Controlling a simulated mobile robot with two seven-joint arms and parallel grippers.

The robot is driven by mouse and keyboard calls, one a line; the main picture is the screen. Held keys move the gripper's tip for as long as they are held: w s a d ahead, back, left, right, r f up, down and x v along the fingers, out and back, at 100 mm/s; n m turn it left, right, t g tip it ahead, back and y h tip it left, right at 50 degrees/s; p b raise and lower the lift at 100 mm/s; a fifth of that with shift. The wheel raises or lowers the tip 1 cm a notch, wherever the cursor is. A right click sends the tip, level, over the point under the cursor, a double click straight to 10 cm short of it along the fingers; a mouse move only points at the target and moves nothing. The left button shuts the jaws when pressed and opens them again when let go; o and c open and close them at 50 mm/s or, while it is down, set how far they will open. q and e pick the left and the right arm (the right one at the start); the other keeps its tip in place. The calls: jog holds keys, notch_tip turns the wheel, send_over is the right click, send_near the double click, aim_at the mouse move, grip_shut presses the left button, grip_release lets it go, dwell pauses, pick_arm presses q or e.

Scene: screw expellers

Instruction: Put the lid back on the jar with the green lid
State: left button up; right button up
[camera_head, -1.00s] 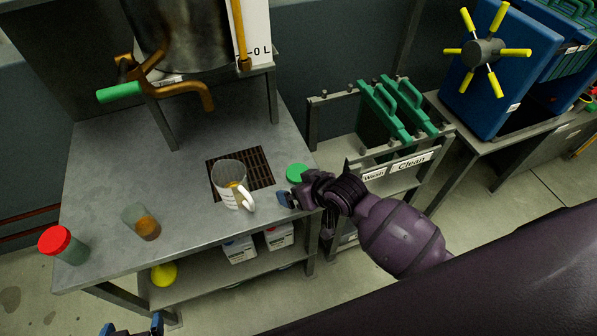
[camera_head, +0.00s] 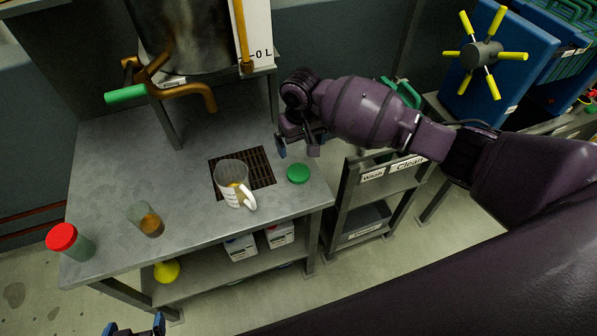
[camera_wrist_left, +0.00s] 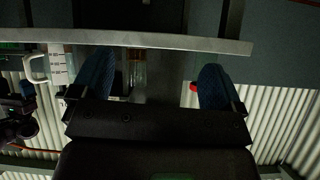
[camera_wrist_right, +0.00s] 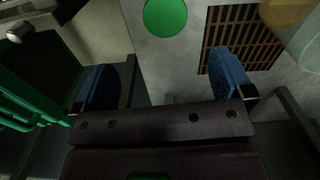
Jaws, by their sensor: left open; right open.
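The green lid (camera_head: 298,173) lies flat near the table's right edge; the right wrist view shows it too (camera_wrist_right: 165,17). An open, lidless glass jar (camera_head: 148,222) with brown contents stands at the table's left front. Whether the green lid belongs to it cannot be told by sight. My right gripper (camera_head: 298,146) is open and empty, just beyond the lid and not touching it. My left gripper (camera_head: 136,328) is open and empty at the bottom edge of the head view, in front of and below the table; its fingers (camera_wrist_left: 156,68) show in the left wrist view.
A clear measuring jug (camera_head: 232,183) stands on the drain grate (camera_head: 261,166) left of the lid. The brass tap (camera_head: 190,90) hangs over the table behind it. A wash rack (camera_head: 392,172) stands to the right.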

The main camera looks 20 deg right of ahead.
jog(key=shift+f, duration=0.1)
jog(key=b, duration=0.1)
send_over(298, 172)
jog(key=f, duration=0.5)
jog(key=shift+w+d+f, duration=0.1)
jog(key=shift+d+f, duration=0.15)
jog(key=shift+d, duration=0.1)
pick_arm(q)
jog(key=shift+w+d+f, duration=0.15)
jog(key=shift+w+f, duration=0.05)
jog(key=shift+w, duration=0.3)
pick_arm(e)
jog(key=shift+f, duration=0.15)
jog(key=f, duration=0.1)
jog(key=f+b, duration=0.1)
jog(key=f, duration=0.2)
jog(key=shift+a+f+b, duration=0.2)
jog(key=shift+a+b, duration=0.1)
jog(key=shift+b, duration=0.05)
jog(key=shift+f, duration=0.25)
pick_arm(q)
jog(key=shift+f, duration=0.5)
